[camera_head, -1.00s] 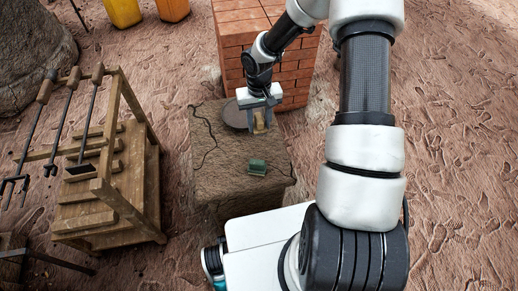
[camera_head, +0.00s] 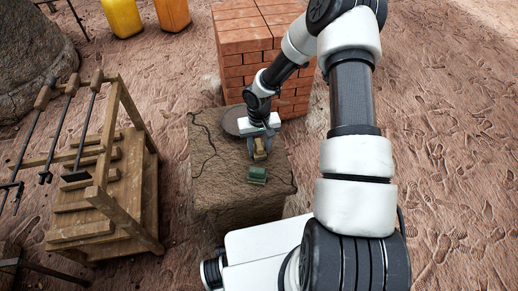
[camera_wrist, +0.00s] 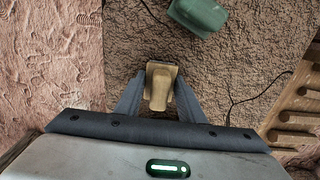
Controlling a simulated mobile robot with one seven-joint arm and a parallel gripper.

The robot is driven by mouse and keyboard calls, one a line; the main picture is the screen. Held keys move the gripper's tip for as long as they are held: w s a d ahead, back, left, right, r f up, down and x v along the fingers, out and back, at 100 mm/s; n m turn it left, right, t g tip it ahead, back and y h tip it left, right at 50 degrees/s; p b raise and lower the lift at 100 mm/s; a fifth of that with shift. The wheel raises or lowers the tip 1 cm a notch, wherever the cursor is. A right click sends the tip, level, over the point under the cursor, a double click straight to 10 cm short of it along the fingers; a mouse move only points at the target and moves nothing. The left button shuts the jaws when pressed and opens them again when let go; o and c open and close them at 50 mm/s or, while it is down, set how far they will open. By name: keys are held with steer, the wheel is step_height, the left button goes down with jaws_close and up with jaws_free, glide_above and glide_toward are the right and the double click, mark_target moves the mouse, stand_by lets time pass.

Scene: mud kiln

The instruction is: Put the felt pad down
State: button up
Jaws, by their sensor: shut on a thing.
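My gripper (camera_head: 261,147) is shut on the tan felt pad (camera_head: 260,155), which has a dark edge at its far end. In the wrist view the pad (camera_wrist: 159,88) is between the two grey fingers (camera_wrist: 158,98). They are over the cracked brown block (camera_head: 215,185), with the pad just behind the green object in the head view. I cannot tell whether the pad touches the block top.
A green object (camera_head: 257,175) lies on the block close to the pad; it also shows in the wrist view (camera_wrist: 198,14). A dark round disc (camera_head: 231,121) lies behind my gripper. A brick stack (camera_head: 245,70) stands behind, and a wooden rack (camera_head: 105,190) with tools stands left.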

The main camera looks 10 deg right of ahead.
steer(key=o, duration=0.9)
steer(key=shift+f, duration=0.15)
